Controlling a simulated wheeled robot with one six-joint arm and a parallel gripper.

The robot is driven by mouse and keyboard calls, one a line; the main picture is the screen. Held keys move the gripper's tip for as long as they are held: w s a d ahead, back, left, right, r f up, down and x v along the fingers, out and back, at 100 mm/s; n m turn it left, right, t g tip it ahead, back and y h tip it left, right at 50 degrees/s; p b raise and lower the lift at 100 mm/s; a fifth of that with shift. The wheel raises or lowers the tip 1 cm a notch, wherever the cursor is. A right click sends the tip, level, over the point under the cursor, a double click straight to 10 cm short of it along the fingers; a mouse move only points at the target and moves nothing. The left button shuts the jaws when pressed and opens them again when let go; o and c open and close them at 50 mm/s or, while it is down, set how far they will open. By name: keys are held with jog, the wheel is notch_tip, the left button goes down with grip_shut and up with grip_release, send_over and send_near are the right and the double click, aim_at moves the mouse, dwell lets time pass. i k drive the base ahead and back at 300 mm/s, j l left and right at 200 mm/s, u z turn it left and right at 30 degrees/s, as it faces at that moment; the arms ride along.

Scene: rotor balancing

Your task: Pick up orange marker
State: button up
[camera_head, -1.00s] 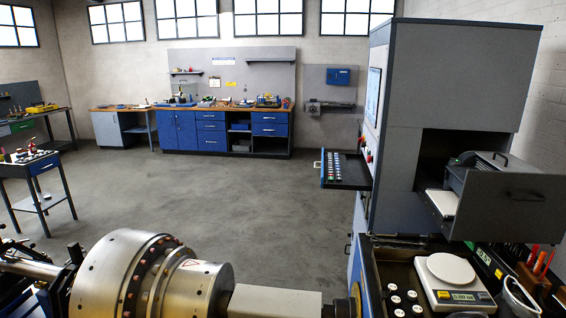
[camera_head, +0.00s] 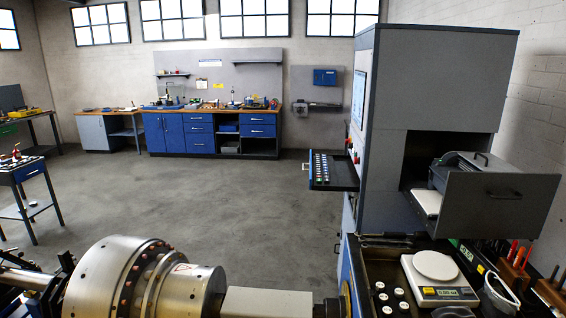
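My gripper is not in this view. Slim red-orange sticks (camera_head: 519,257) stand upright in a wooden holder (camera_head: 513,275) at the right of the bench. They are too small to tell whether one is the orange marker or a tool handle. I see no other thing that is clearly an orange marker.
A digital scale (camera_head: 445,291) and several dark pucks with white tops (camera_head: 388,297) lie on the dark bench by the grey cabinet (camera_head: 445,75). A large metal rotor (camera_head: 125,285) fills the lower left. The floor (camera_head: 200,205) beyond is clear.

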aim_at(520, 254)
jog(key=k+z, duration=0.15)
jog(key=k, duration=0.15)
jog(key=k+l+z, duration=0.15)
jog(key=k+l, duration=0.15)
jog(key=l, duration=0.15)
jog(key=k+l, duration=0.15)
jog(key=i+l, duration=0.25)
jog(key=i, duration=0.15)
jog(key=i+l+z, duration=0.15)
jog(key=i, duration=0.25)
jog(key=i+l, duration=0.25)
jog(key=i, duration=0.15)
jog(key=i+l+z, duration=0.1)
jog(key=i, duration=0.3)
jog(key=l, duration=0.1)
